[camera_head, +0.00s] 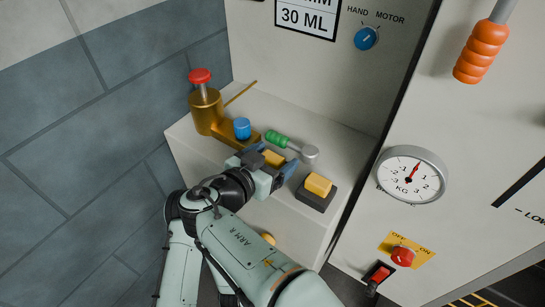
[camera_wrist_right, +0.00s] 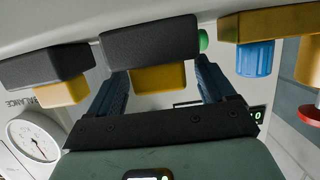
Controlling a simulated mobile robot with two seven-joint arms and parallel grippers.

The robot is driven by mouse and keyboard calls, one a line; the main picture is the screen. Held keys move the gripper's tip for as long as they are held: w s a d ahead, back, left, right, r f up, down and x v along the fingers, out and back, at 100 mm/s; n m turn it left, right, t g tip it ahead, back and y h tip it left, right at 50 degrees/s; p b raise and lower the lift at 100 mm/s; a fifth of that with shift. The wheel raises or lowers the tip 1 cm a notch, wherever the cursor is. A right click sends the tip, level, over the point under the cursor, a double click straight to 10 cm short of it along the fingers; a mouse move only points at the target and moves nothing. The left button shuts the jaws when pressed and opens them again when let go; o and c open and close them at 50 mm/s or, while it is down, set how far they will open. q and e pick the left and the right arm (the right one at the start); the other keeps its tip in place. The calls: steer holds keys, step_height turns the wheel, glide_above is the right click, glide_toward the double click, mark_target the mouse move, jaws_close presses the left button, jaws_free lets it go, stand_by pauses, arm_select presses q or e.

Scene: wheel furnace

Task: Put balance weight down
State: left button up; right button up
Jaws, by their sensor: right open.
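The likely balance weights are two yellow blocks on dark square pads on a pale ledge (camera_head: 345,137). The left yellow block (camera_head: 273,157) sits between the fingers of my right gripper (camera_head: 276,172), and the right yellow block (camera_head: 318,184) stands clear on its pad (camera_head: 315,199). In the right wrist view, which is upside down, my open gripper (camera_wrist_right: 161,85) has a finger on each side of the near yellow block (camera_wrist_right: 158,79), which is against its dark pad (camera_wrist_right: 150,40). I cannot tell whether the fingers touch it. My left gripper is out of view.
A brass fixture (camera_head: 207,112) with a red knob and a blue cap (camera_head: 242,128) stands to the left. To the right, a panel carries a KG dial (camera_head: 412,174) and a red off/on knob (camera_head: 402,257).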

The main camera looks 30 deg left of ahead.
mark_target(268, 161)
steer(key=shift+r, duration=0.15)
steer(key=b+v, duration=0.1)
steer(key=v, duration=0.3)
steer(key=shift+s+a, duration=0.15)
steer(key=shift+s, duration=0.2)
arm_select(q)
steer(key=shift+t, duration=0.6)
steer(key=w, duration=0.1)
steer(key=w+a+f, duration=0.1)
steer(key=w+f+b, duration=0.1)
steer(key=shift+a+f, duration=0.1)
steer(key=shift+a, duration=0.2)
arm_select(e)
steer(key=v, duration=0.7)
steer(key=shift+s+r, duration=0.1)
steer(key=shift+r, duration=0.1)
